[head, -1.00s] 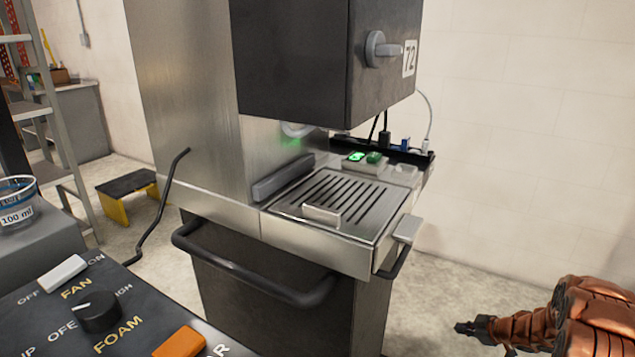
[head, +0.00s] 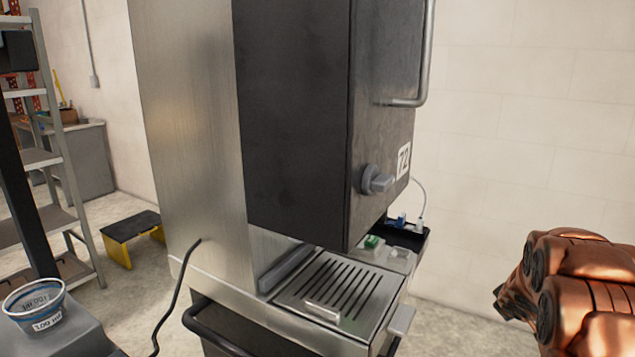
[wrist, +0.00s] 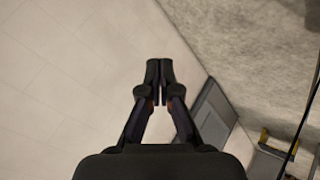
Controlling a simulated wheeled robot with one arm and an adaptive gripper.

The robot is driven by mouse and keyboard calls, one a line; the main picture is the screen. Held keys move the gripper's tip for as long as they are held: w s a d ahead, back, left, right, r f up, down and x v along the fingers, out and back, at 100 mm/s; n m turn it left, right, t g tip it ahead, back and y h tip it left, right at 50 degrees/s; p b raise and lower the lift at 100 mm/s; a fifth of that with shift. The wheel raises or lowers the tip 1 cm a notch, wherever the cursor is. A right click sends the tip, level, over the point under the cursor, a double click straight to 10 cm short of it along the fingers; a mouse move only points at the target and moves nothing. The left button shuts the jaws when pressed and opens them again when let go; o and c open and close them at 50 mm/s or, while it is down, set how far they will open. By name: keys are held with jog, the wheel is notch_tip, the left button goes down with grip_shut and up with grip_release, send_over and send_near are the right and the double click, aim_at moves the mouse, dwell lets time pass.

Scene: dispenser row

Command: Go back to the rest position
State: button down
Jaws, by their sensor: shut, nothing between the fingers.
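My gripper (wrist: 159,75) shows in the wrist view with its two dark fingers together and nothing between them. It points away from any object within reach in that view. In the head view my copper-coloured arm is at the right edge, apart from the dispenser (head: 295,120). The fingers cannot be made out there. The dispenser has a dark upper housing with a grey knob (head: 377,180) and a number plate, 72 (head: 404,160).
A black and yellow step stool (head: 130,235), metal shelves (head: 42,158) and a grey cabinet (head: 85,165) are behind. A dark handle bar (head: 205,325) juts from the dispenser front. Floor shows between dispenser and arm.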

jog(key=s+a+r+m+g+h+p, duration=0.15)
jog(key=s+a+r+p, duration=0.3)
jog(key=s+r, duration=0.45)
jog(key=s+a+r+m+g+y+p, duration=0.1)
jog(key=s+a+r+m+g+p, duration=0.3)
jog(key=s+r, duration=0.45)
jog(key=s+a+r+g+y+p, duration=0.1)
jog(key=s+a+r+p, duration=0.2)
jog(key=s+a, duration=0.4)
jog(key=s+a+r+g+y+p, duration=0.1)
jog(key=s+a+r+y+p, duration=0.1)
jog(key=s+a, duration=0.5)
jog(key=s+a+r+g+y+p, duration=0.1)
jog(key=s+a+r+p, duration=0.3)
jog(key=s+a, duration=0.4)
jog(key=s+g, duration=0.1)
jog(key=s, duration=0.5)
jog(key=shift+r+n+y+p, duration=0.35)
jog(key=shift+r+p, duration=0.05)
jog(key=shift+a, duration=0.25)
